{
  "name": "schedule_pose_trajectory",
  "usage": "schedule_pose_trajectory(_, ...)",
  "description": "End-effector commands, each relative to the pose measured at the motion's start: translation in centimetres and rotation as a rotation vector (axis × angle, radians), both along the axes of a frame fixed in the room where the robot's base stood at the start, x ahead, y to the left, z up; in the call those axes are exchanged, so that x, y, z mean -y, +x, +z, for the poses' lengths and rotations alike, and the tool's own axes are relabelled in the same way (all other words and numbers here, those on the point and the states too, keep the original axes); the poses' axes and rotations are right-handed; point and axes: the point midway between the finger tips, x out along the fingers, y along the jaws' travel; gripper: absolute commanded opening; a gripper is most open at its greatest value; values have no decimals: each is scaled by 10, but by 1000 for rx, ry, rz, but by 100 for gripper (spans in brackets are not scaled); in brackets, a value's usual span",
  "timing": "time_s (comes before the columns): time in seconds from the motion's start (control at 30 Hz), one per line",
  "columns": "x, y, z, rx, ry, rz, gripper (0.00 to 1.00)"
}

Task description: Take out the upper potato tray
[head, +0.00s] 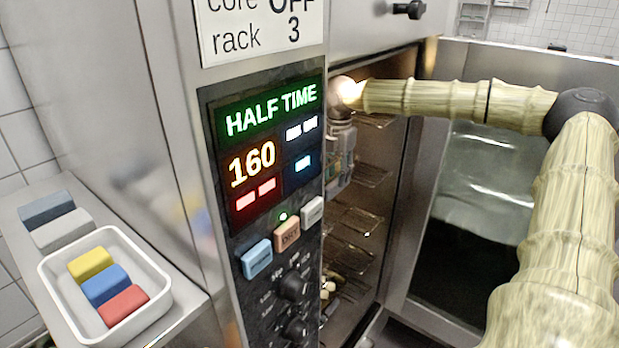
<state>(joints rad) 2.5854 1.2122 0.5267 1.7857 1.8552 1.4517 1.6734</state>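The oven (395,200) stands open, with several wire racks (357,218) one above another inside. Small pale lumps, perhaps potatoes (328,290), show low in the oven, mostly hidden behind the control panel. I cannot make out a tray edge or tell an upper tray from a lower one. My arm reaches in from the right, and its wrist is at the oven's upper opening. My gripper (337,178) points down inside the opening, beside the panel's right edge and above the pale lumps. Its fingertips are partly hidden, and I cannot see whether it holds anything.
The control panel (265,160) reads HALF TIME and 160, and blocks the oven's left part. The open door (470,190) stands to the right, behind my arm. A white tub (158,308) with yellow, blue and red blocks sits on the left ledge, beside two grey blocks.

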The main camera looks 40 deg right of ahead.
Motion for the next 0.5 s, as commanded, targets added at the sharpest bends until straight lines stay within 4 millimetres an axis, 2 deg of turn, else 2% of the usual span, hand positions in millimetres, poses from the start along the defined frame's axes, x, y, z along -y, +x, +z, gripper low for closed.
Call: schedule_pose_trajectory(0.5,4,2,-44,-1,0,0,35)
